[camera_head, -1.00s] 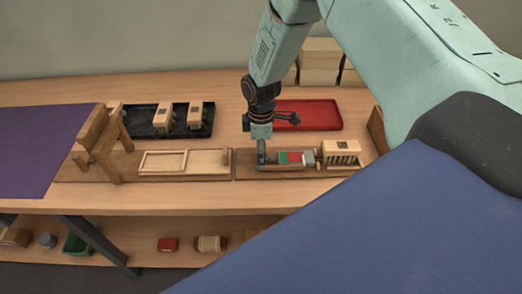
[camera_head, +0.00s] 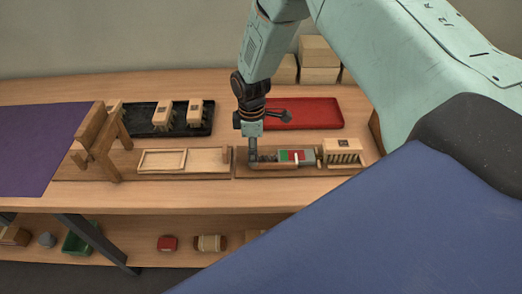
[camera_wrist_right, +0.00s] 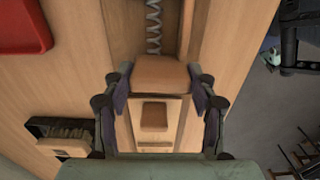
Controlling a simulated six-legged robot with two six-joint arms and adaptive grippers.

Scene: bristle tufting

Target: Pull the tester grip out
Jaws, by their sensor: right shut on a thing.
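The tester (camera_head: 281,169) is a long wooden base on the bench, with a green and red gauge (camera_head: 291,155) on it. Its grip (camera_wrist_right: 160,72) is a wooden block, seen between my fingers in the right wrist view. A coiled spring (camera_wrist_right: 153,28) stretches away behind it in a channel. My right gripper (camera_wrist_right: 160,88) is shut on the grip, a finger on each side. In the head view my right gripper (camera_head: 252,156) is at the tester's left end and hides the grip. My left gripper is not in view.
A wooden frame tray (camera_head: 163,161) lies left of the tester. A bristle block (camera_head: 343,149) stands at the tester's right end. Behind are a red tray (camera_head: 305,113) and a black tray (camera_head: 146,129) with tufted blocks. A wooden stand (camera_head: 96,145) is at left.

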